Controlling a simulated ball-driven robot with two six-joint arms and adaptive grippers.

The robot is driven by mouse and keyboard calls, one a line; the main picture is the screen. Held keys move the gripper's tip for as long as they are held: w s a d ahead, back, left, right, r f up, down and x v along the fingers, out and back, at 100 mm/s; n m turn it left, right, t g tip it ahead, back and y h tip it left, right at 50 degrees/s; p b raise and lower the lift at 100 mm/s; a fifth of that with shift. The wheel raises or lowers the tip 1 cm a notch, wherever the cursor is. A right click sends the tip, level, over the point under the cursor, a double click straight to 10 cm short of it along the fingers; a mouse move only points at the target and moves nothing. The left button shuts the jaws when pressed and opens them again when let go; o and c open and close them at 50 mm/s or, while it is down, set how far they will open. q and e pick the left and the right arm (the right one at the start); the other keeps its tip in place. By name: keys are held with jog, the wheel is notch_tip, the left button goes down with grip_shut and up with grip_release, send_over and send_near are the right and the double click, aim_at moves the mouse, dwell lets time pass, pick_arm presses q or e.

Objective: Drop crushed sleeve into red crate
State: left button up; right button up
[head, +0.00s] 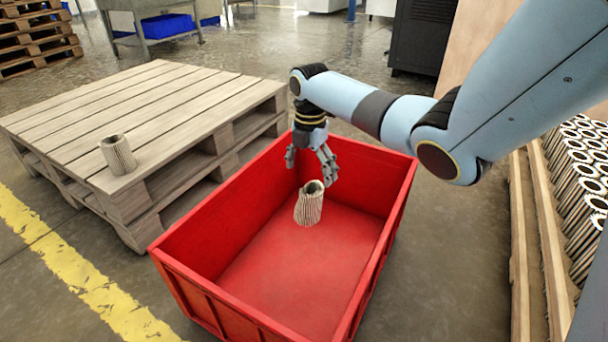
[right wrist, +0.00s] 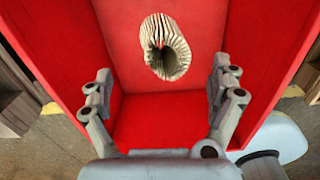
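A beige pleated sleeve (head: 308,206) with a dented, uneven rim is inside the red crate's outline, slightly tilted. It also shows in the right wrist view (right wrist: 175,55), beyond the fingertips and touching neither finger. I cannot tell whether it rests on the crate floor or is in the air. The red crate (head: 215,307) stands open on the floor. My right gripper (head: 311,170) is open and points down over the far part of the crate, just above the sleeve; its spread fingers also show in the right wrist view (right wrist: 161,85). My left gripper is not in view.
A wooden pallet stack (head: 180,100) stands left of the crate, with another pleated sleeve (head: 118,155) upright near its front corner. At the right, a wooden-sided holder (head: 540,220) has rows of several cartridges (head: 585,170). A yellow floor line (head: 80,275) runs at the front left.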

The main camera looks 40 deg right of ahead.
notch_tip(320, 180, up, 12)
dwell(0.7)
jog(key=shift+f, duration=0.1)
